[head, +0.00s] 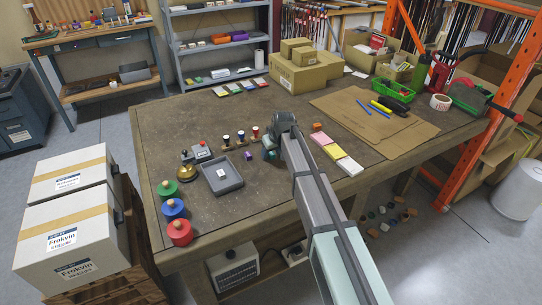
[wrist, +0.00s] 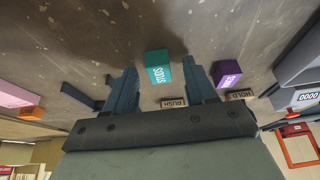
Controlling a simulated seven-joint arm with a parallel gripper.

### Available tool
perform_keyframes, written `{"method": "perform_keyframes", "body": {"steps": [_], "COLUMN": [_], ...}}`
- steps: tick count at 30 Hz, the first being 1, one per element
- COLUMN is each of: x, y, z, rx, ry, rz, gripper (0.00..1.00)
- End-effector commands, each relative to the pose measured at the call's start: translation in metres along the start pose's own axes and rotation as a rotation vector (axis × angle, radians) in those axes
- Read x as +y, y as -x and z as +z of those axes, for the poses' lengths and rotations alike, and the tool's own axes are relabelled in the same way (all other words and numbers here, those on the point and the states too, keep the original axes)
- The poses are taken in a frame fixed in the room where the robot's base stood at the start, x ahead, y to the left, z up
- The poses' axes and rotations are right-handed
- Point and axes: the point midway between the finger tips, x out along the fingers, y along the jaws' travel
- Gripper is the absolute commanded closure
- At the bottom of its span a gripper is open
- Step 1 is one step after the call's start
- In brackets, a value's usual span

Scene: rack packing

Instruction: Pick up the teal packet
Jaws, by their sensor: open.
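The teal packet (wrist: 158,68), marked STUDS, lies on the worktable in the wrist view. My gripper (wrist: 161,72) is open, with its two dark blue fingers apart. The packet shows in the gap between the fingertips, nearer the left one at its lower edge, and does not look gripped. How far the fingertips are above the table I cannot tell. In the head view my gripper (head: 269,145) is low over the middle of the table. There I cannot clearly tell the packet from the fingers.
A purple packet (wrist: 228,74) lies just right of the right finger. Wooden stamps marked RUSH (wrist: 173,102) and HOLD (wrist: 240,95) are close by. A grey tray (head: 221,187) stands to the left in the head view. Pink and yellow pads (head: 327,143) lie to the right.

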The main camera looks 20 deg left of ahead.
Motion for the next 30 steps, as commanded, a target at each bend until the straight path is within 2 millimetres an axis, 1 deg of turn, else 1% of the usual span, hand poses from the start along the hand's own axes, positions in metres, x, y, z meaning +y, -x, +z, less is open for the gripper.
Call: {"method": "perform_keyframes", "body": {"steps": [2,19,27,30], "x": [0.0,0.0,0.0,0.0001], "y": [0.0002,0.0004,0.0008,0.0046], "z": [0.0001,0.0001,-0.0001,-0.0018], "rx": [0.0,0.0,0.0,0.001], "ry": [0.0,0.0,0.0,0.0], "rz": [0.0,0.0,0.0,0.0], "gripper": [0.45,0.99,1.0,1.0]}}
